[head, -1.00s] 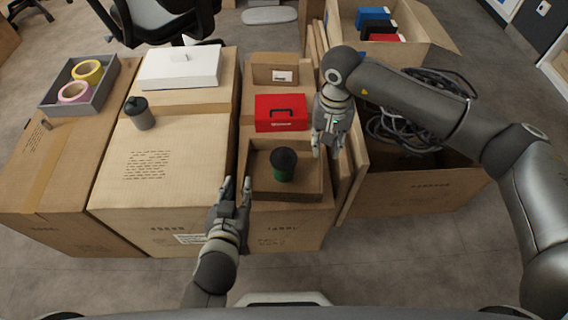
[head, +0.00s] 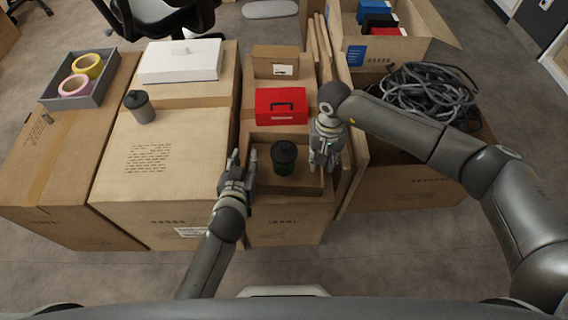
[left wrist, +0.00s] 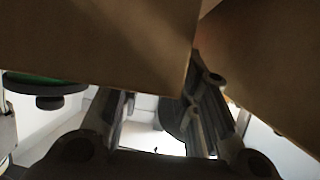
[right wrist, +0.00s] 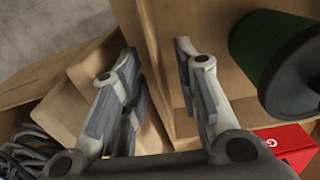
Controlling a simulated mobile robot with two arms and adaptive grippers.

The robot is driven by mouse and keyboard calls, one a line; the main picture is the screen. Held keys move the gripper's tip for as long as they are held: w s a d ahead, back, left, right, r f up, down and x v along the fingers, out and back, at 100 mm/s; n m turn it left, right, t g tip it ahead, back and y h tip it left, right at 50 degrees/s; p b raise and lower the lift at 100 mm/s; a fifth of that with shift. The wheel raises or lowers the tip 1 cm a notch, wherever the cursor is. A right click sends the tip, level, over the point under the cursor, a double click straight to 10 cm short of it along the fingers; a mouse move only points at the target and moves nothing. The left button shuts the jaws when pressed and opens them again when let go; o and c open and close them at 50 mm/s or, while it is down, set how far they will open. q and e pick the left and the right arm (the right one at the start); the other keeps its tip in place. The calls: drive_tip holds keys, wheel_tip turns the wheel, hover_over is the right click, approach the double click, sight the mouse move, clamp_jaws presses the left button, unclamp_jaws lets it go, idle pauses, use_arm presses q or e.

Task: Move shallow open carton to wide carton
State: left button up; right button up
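The shallow open carton (head: 300,184) stands on a taller carton in the middle of the head view. A dark lidded cup (head: 284,158) stands inside it; its green body shows in the right wrist view (right wrist: 262,45). The wide carton (head: 190,180) is to the left, with a broad bare top. My left gripper (head: 238,163) is at the shallow carton's left side, fingers parted; cardboard fills the upper left wrist view (left wrist: 100,40). My right gripper (head: 325,150) is at its right side, fingers apart around its wall in the right wrist view. Firm contact cannot be told.
A red case (head: 281,106) and a small carton (head: 277,62) are behind the shallow carton. Upright flat cardboard (head: 352,170) and a carton of cables (head: 425,95) are on the right.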

use_arm(q)
drive_tip(key=shift+w+f, duration=0.25)
drive_tip(key=shift+w, duration=0.35)
use_arm(e)
drive_tip(key=shift+f, duration=0.6)
use_arm(q)
drive_tip(key=shift+c, duration=0.2)
use_arm(e)
drive_tip(key=shift+c, duration=0.2)
use_arm(q)
clamp_jaws()
use_arm(e)
clamp_jaws()
use_arm(q)
drive_tip(key=shift+r, duration=0.1)
